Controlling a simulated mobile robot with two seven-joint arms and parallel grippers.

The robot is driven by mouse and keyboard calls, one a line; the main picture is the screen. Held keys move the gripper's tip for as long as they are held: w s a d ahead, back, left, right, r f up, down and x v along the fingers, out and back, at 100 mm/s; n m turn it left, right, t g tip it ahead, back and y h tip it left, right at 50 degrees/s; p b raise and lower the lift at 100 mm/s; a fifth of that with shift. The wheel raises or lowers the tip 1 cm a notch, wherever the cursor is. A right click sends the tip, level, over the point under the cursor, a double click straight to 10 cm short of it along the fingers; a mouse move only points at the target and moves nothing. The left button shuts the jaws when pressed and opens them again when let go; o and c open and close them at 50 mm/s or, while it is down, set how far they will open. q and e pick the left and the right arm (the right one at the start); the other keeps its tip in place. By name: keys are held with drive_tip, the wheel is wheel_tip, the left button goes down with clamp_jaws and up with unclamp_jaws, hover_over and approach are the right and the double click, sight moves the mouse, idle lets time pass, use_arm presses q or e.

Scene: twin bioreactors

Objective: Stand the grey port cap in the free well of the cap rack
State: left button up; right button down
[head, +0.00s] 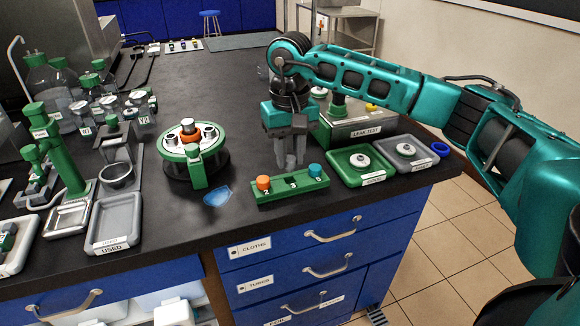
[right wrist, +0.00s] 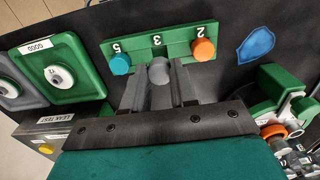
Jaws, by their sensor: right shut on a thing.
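My right gripper (head: 290,160) is shut on the grey port cap, just behind the cap rack in the head view. In the right wrist view the grey cap (right wrist: 159,72) shows between the two fingers of the gripper (right wrist: 161,88). In the head view the fingers mostly hide it. The green cap rack (head: 292,189) lies near the bench's front edge. An orange cap (head: 263,183) stands in its left well and a blue cap (head: 315,170) in its right well. The middle well, marked 3 in the right wrist view (right wrist: 157,41), holds no cap. My left gripper is not in view.
Right of the rack are a green tray (head: 347,178) and a grey tray (head: 424,166) with white parts. A leak test box (head: 355,130) stands behind. A round green-topped vessel (head: 193,155) and a blue cloth (head: 217,196) are to the left.

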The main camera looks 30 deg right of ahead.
sight(290, 158)
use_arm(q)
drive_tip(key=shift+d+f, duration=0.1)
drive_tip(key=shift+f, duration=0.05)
use_arm(e)
drive_tip(key=shift+f, duration=1.7)
drive_tip(key=shift+f, duration=0.2)
drive_tip(key=c, duration=0.9)
unclamp_jaws()
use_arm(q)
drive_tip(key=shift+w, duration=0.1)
use_arm(e)
drive_tip(key=shift+r, duration=0.55)
wheel_tip(290, 158, up, 11)
drive_tip(key=shift+f+p, duration=0.2)
drive_tip(key=shift+p, duration=0.2)
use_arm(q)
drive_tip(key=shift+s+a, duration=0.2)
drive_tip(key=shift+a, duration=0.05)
use_arm(e)
drive_tip(key=shift+r, duration=0.4)
